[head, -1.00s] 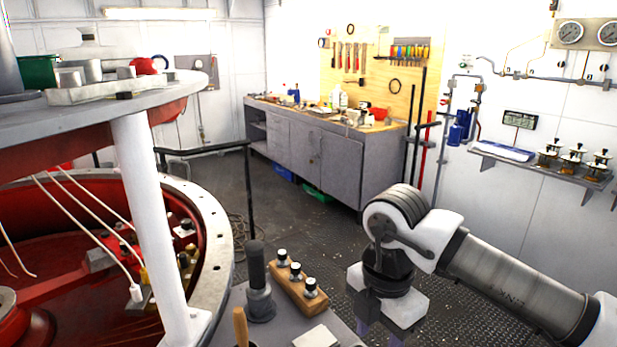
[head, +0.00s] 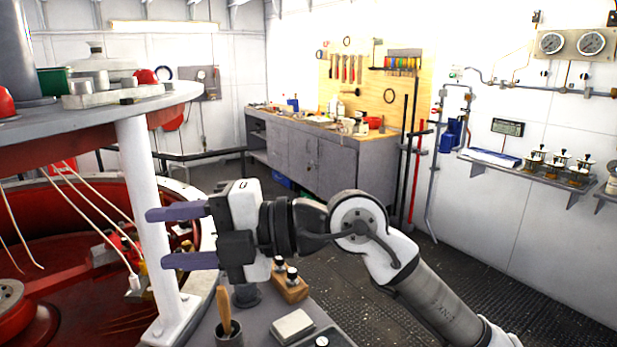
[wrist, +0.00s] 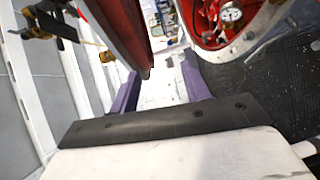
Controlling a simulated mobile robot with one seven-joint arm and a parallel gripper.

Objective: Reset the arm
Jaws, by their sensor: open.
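My gripper (head: 182,238) is in the middle of the head view, with its two purple fingers pointing left. The fingers are spread apart with nothing between them. Their tips overlap the white post (head: 150,220) in the picture; I cannot tell how close they are to it. In the wrist view my gripper (wrist: 158,82) shows both purple fingers apart, with a pale surface beyond them. My arm reaches in from the lower right.
A grey bench top (head: 262,325) below my gripper holds a wooden block with knobs (head: 290,288), a brush in a cup (head: 228,325) and a pale block (head: 292,326). A red round housing (head: 70,300) stands left. A workbench (head: 345,165) stands behind; dark floor (head: 480,275) lies open at right.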

